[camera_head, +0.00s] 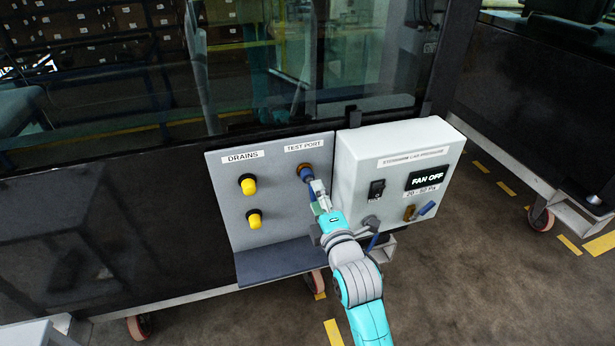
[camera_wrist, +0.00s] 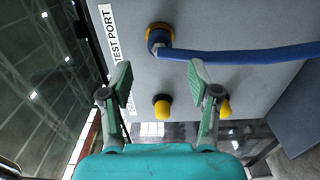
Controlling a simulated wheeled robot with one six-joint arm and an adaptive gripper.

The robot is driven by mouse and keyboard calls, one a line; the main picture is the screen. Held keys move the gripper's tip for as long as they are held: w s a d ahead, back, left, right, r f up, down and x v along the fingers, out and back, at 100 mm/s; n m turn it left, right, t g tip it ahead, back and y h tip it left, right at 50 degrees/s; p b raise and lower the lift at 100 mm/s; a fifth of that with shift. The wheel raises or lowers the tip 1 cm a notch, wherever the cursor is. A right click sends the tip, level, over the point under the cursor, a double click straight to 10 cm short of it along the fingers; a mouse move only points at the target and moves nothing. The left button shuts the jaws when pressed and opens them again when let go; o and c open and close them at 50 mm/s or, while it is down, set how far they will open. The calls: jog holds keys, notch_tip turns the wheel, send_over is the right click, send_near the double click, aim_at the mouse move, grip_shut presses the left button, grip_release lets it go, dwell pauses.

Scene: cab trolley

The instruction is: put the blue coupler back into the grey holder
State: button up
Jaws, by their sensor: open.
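The blue coupler (camera_head: 307,173) is on the brass fitting labelled TEST PORT on the grey panel. It also shows in the wrist view (camera_wrist: 157,40), with a blue hose (camera_wrist: 240,55) running off to the right. My gripper (camera_head: 318,192) is in front of the port, just below and right of the coupler. In the wrist view my gripper (camera_wrist: 158,78) is open and empty, its two fingers spread. The coupler appears beyond the fingertips, lined up with the gap between them. A round grey part (camera_head: 371,221) on the white box may be the grey holder; I cannot tell surely.
Two yellow drain knobs (camera_head: 247,186) are left of the port. The white box (camera_head: 395,160) with switch and FAN OFF display stands close on the right. A dark grey shelf (camera_head: 275,262) juts out below the panel. Open floor (camera_head: 470,270) lies at right.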

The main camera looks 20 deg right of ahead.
aim_at(309, 178)
jog(key=shift+w, duration=3.55)
grip_shut()
jog(key=shift+s, duration=0.1)
jog(key=shift+s, duration=2.85)
jog(key=shift+s, duration=0.1)
